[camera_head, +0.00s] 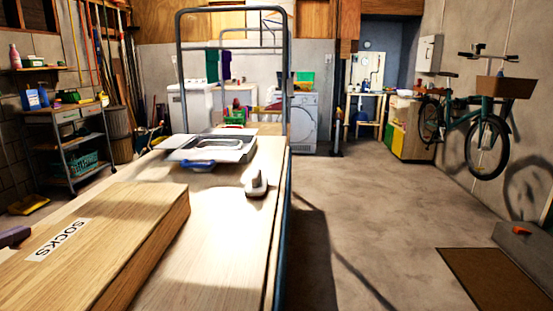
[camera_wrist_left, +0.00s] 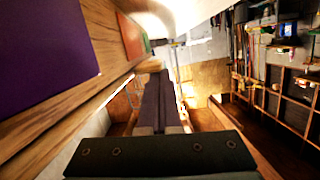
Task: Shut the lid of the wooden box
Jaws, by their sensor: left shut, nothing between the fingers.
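The wooden box (camera_head: 120,232) lies at the near left of the pale wooden surface in the head view, cut off by the picture's edge. Its top lies flat and bears a white label reading SOCKS. I see no open gap along the visible right side; the left part is out of view. The dark tip of my left gripper (camera_head: 14,236) shows at the left edge, over or beside the box top; I cannot tell whether it touches. In the left wrist view the dark fingers (camera_wrist_left: 160,78) are together with nothing between them. My right gripper is not in view.
A small white and brown object (camera_head: 256,185) and a grey tray-like item (camera_head: 212,148) rest on the surface farther back. A metal rail (camera_head: 180,70) stands at its far end. The floor to the right is mostly clear, with a brown mat (camera_head: 495,278).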

